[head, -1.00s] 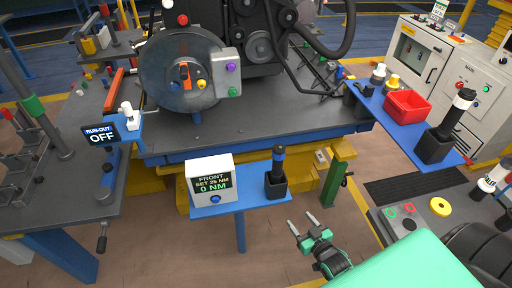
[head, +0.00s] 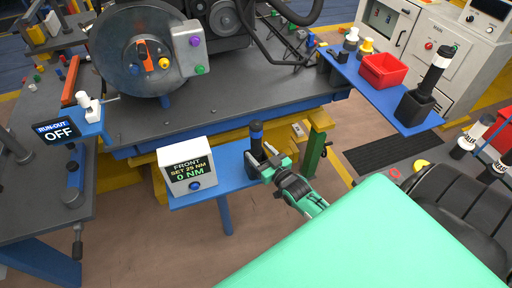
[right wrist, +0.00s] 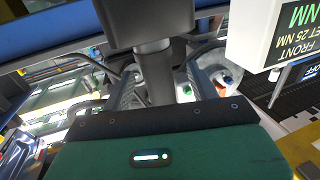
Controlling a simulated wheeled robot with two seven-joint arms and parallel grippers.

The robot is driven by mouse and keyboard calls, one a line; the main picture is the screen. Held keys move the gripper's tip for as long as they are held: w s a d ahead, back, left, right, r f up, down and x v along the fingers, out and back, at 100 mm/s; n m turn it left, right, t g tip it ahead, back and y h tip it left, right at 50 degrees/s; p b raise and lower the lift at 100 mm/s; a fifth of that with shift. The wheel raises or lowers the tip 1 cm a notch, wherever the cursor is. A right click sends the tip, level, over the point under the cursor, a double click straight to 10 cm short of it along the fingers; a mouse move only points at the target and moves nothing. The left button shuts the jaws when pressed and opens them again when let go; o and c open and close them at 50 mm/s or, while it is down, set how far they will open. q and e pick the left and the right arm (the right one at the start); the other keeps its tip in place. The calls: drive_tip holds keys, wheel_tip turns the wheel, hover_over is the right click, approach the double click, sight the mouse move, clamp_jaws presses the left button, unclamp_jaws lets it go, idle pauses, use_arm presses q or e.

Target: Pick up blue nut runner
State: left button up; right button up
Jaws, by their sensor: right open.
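The blue nut runner (head: 256,132) stands upright in its black holder on a small blue shelf (head: 212,193), a dark tool with a blue band near its top. My right gripper (head: 261,156) is at the tool, its fingers open on either side of it, and hides part of the holder. In the right wrist view, a dark grey shaft (right wrist: 153,70) runs between the two open fingers, below a black block (right wrist: 150,22). I cannot tell whether either finger touches it. My left gripper is not in view.
A white torque display (head: 187,169) reading "FRONT SET 25 NM, 0 NM" stands on the same shelf, left of the tool. Another blue shelf (head: 372,92) at right holds a red bin (head: 385,70) and a black tool in a holder (head: 430,82). Floor is open below.

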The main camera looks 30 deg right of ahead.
sight(253, 143)
drive_tip(key=w+b, duration=0.2)
drive_tip(key=w, duration=0.2)
drive_tip(key=shift+w+d+r, duration=0.1)
drive_tip(key=shift+w+d, duration=0.05)
drive_tip(key=shift+w, duration=0.1)
drive_tip(key=shift+w+r, duration=0.1)
drive_tip(key=shift+w, duration=0.2)
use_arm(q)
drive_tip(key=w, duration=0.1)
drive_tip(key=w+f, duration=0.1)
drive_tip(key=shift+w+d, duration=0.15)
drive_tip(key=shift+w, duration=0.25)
use_arm(e)
drive_tip(key=shift+r, duration=0.1)
clamp_jaws()
drive_tip(key=shift+r, duration=0.15)
wheel_tip(253, 143, up, 18)
drive_tip(key=shift+r, duration=0.25)
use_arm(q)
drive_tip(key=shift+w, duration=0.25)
use_arm(e)
drive_tip(key=shift+r, duration=0.6)
